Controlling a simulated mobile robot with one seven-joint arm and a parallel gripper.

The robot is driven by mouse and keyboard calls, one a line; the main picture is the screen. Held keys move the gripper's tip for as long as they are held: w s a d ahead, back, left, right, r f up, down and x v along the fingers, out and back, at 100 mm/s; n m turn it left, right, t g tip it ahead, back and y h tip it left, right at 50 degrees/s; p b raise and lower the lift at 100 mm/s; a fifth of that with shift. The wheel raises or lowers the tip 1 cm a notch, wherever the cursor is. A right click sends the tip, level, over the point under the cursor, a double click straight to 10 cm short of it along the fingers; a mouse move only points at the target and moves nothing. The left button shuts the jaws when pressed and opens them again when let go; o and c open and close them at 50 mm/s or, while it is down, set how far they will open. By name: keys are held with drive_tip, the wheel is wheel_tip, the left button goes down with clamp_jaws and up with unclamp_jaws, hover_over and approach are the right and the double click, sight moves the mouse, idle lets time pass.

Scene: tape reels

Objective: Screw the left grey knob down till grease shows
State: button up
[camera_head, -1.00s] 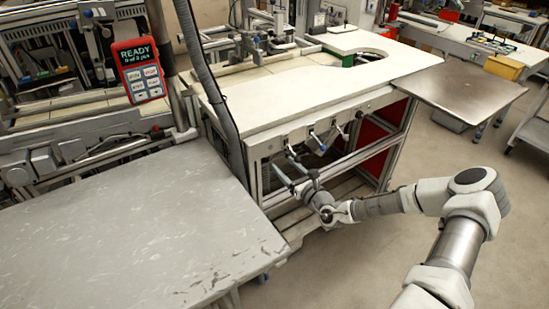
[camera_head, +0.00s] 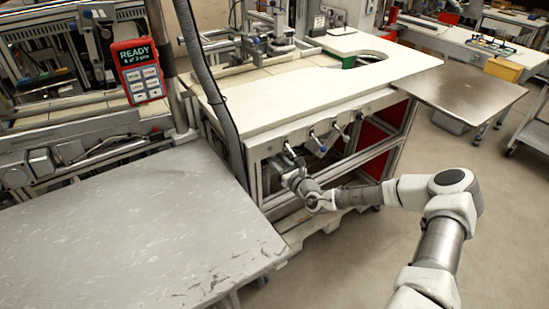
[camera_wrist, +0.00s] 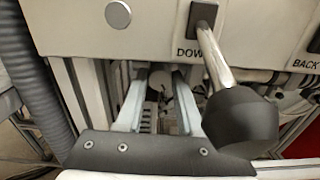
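In the wrist view, a flat round grey disc (camera_wrist: 118,14) sits on the bench's front panel at the upper left; I cannot tell whether it is the left grey knob. A lever with a black ball end (camera_wrist: 240,118) hangs at the right, below the label "DOWN". My gripper (camera_wrist: 158,82) is open, its two pale fingers apart with nothing between them. The fingers point at the space under the panel, below the disc and left of the lever. In the head view, my gripper (camera_head: 284,168) is at the bench's left front. No grease is visible.
The white-topped bench (camera_head: 290,95) has several levers along its front edge. A dark hose (camera_head: 215,95) runs down by the bench corner. Open floor (camera_head: 350,250) lies at the front right.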

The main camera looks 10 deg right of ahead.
clamp_jaws()
drive_tip(key=shift+r+m+p, duration=0.1)
drive_tip(key=shift+m+p, duration=0.2)
drive_tip(key=shift+p, duration=0.1)
drive_tip(key=shift+m+p, duration=2.3)
drive_tip(key=shift+m, duration=0.5)
drive_tip(key=shift+f, duration=0.2)
drive_tip(key=o, duration=0.8)
unclamp_jaws()
